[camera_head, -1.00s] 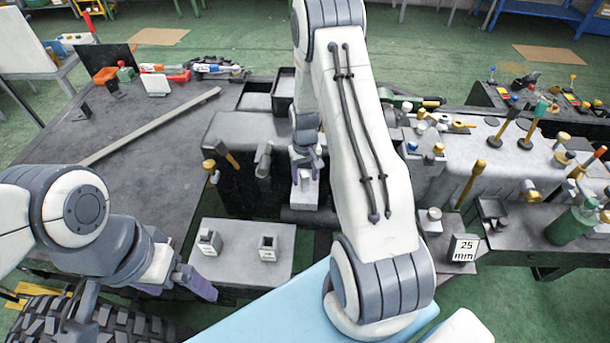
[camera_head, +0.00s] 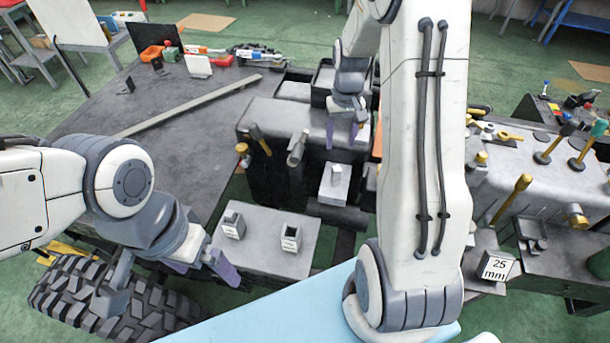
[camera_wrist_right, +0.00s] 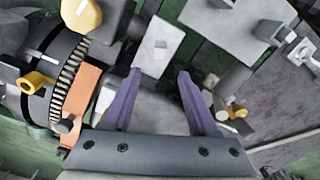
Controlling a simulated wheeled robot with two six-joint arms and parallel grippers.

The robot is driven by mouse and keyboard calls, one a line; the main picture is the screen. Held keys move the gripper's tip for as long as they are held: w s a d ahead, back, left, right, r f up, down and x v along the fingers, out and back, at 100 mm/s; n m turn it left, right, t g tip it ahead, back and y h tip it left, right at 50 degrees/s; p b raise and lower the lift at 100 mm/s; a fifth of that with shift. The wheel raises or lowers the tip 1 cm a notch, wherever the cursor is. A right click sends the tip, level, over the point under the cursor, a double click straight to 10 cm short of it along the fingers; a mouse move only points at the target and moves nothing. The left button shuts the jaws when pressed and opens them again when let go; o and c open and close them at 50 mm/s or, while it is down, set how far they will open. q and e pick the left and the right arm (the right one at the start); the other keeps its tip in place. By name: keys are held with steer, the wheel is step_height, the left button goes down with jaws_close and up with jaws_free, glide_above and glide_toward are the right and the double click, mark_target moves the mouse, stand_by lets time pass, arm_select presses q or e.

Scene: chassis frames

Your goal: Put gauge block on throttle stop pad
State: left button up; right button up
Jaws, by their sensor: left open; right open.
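A small grey block (camera_head: 337,173), which looks like the gauge block, stands on a pale rectangular pad (camera_head: 329,197), apparently the throttle stop pad. The right wrist view shows the block (camera_wrist_right: 161,44) near the middle of the pad (camera_wrist_right: 157,64). My right gripper (camera_head: 343,133) is open and empty, above and apart from the block. Its two purple fingers (camera_wrist_right: 160,76) are spread in the right wrist view. My left gripper (camera_head: 201,267) is open and empty, low at the left beside the grey plate.
Two small labelled blocks (camera_head: 232,226) (camera_head: 290,238) stand on a grey plate (camera_head: 262,251). A "25 mm" sign block (camera_head: 496,266) is at the right. The dark table (camera_head: 170,140) has clear room.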

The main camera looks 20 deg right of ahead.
steer(key=s+a+r+n, duration=0.2)
steer(key=s+a+r, duration=0.1)
steer(key=a, duration=0.4)
steer(key=s+a+r+n, duration=0.2)
steer(key=s+a, duration=0.1)
steer(key=a, duration=0.4)
steer(key=s+a+r+n, duration=0.1)
steer(key=s+a+r, duration=0.2)
steer(key=a, duration=0.4)
steer(key=s+a+r+n, duration=0.1)
steer(key=s+a+n, duration=0.1)
steer(key=s, duration=0.6)
steer(key=s+a+n+y, duration=0.1)
steer(key=s+a+n, duration=0.2)
steer(key=s, duration=0.4)
steer(key=shift+s+a+r, duration=0.35)
steer(key=shift+a, duration=0.35)
